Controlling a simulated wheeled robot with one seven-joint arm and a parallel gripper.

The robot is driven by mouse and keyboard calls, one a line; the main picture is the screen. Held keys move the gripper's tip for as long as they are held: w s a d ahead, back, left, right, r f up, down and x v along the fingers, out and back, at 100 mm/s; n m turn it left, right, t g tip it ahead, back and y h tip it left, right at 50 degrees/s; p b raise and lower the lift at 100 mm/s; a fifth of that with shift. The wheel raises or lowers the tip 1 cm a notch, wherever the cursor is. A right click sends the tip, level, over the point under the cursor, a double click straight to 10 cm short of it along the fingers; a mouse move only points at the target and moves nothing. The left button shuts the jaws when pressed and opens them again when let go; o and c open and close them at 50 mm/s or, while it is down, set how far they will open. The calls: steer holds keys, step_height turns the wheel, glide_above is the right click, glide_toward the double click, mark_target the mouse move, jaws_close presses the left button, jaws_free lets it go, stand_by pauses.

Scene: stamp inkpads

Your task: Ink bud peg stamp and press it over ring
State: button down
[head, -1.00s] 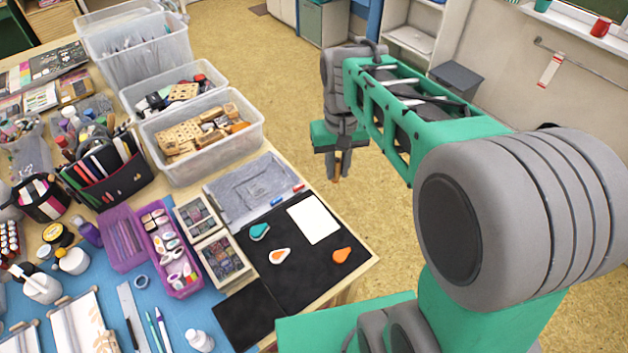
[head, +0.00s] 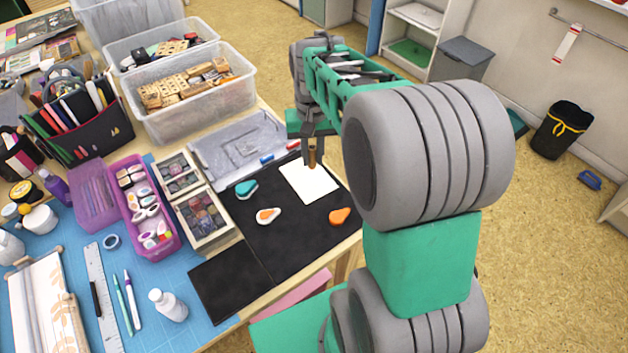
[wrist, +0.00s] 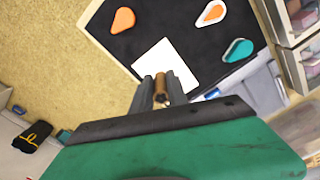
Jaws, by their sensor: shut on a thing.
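My gripper (head: 312,158) is shut on a small brown wooden peg stamp (head: 312,157), held upright over the far edge of the white card (head: 306,186). The peg stamp also shows between the fingers in the wrist view (wrist: 161,84); its lower face is hidden. The card lies on the black mat (head: 290,235), and no printed ring can be made out on it. Three drop-shaped inkpads lie on the mat: teal (head: 246,189), white-rimmed with an orange centre (head: 268,216), and orange (head: 340,216). In the wrist view they lie beyond the card.
A grey tray (head: 225,150) with red and blue pieces at its edge lies behind the mat. Wooden boxes of small pads (head: 205,215) and a purple caddy (head: 150,220) stand left. A clear bin of wooden stamps (head: 190,115) stands behind. The mat's front is clear.

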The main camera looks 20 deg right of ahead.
mark_target(315, 167)
steer(key=shift+d+f, duration=0.25)
steer(key=shift+f, duration=0.3)
steer(key=shift+d+f, duration=0.25)
steer(key=shift+f, duration=0.3)
steer(key=shift+a+f+b, duration=0.1)
steer(key=shift+f+b, duration=2.3)
steer(key=shift+f, duration=0.35)
steer(key=shift+f, duration=0.55)
steer(key=shift+r+p, duration=0.35)
steer(key=shift+r, duration=0.3)
steer(key=shift+r, duration=0.1)
step_height(315, 167, up, 5)
steer(key=p, duration=0.4)
steer(key=shift+r, duration=0.2)
